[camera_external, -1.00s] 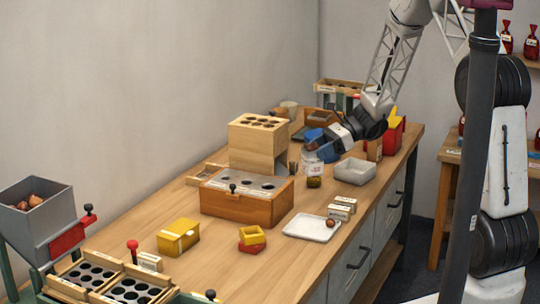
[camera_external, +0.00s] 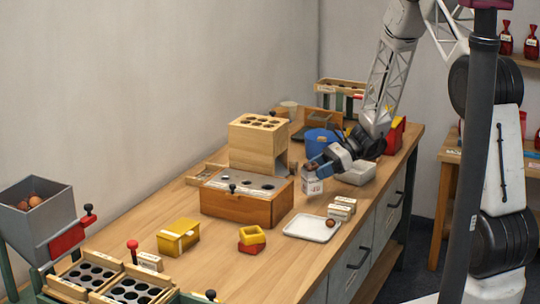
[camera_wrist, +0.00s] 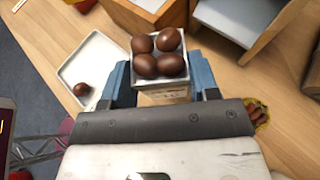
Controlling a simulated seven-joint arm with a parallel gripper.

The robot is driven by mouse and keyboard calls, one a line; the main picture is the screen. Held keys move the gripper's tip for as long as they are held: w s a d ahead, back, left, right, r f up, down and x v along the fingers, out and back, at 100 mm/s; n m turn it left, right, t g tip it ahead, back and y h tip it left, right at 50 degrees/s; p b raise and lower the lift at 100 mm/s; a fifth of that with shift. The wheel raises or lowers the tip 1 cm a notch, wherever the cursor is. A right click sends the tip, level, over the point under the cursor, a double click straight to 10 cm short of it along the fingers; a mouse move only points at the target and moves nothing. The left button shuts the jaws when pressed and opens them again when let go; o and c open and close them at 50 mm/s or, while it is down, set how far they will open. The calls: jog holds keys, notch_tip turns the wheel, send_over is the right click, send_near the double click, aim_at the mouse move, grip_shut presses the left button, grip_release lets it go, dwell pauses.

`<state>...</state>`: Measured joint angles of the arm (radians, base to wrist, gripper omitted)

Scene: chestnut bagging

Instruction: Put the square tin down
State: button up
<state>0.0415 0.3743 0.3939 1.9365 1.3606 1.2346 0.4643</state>
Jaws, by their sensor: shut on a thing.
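The square tin (camera_wrist: 159,70) is pale and open-topped, with several brown chestnuts (camera_wrist: 158,54) in it. My gripper (camera_wrist: 160,85) is shut on it, with a blue finger on either side. In the external view the tin (camera_external: 312,185) hangs upright below my gripper (camera_external: 315,165), close above or on the table, to the right of the wooden box with round holes. I cannot tell whether its base touches the wood.
A white tray (camera_external: 300,229) with one chestnut lies nearer the camera, with small labelled boxes (camera_external: 342,207) beside it. The wooden holed box (camera_external: 245,208) stands left of the tin. Bare table (camera_external: 215,265) shows at the front.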

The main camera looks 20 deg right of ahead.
jog(key=shift+f, duration=1.85)
jog(key=shift+f, duration=0.15)
jog(key=o, duration=1.2)
jog(key=shift+v, duration=6.05)
